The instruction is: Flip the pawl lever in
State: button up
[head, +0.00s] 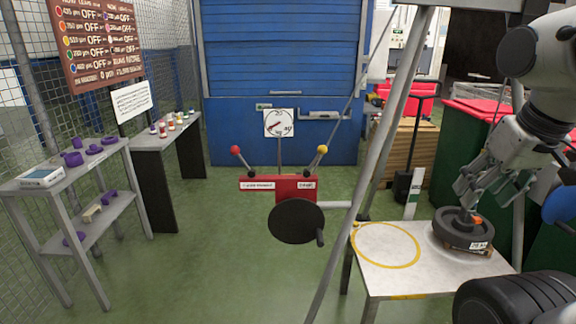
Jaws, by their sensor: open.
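A red winch-like box (296,190) with two small labels stands in the middle of the head view. Two levers rise from it: one with a red knob (235,149) leaning left, one with a yellow knob (322,149) leaning right. The label print is too small to read surely, so I cannot tell which is the pawl lever. A black disc (292,221) with a crank handle (320,238) is on the box's front. My gripper (466,192) is open, at the right, well away from the levers, just above or beside a dark round weight (460,229).
A dial (279,123) rises behind the box. Shelves (70,175) with purple items stand left. Green floor (200,250) is free between.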

aim_at(322, 149)
jog(key=i+l+u, duration=0.15)
jog(key=l+u, duration=0.3)
jog(key=l, duration=0.4)
jog(key=l+u, duration=0.45)
jog(key=l, duration=0.4)
jog(key=z, duration=1.15)
jog(key=u, duration=1.55)
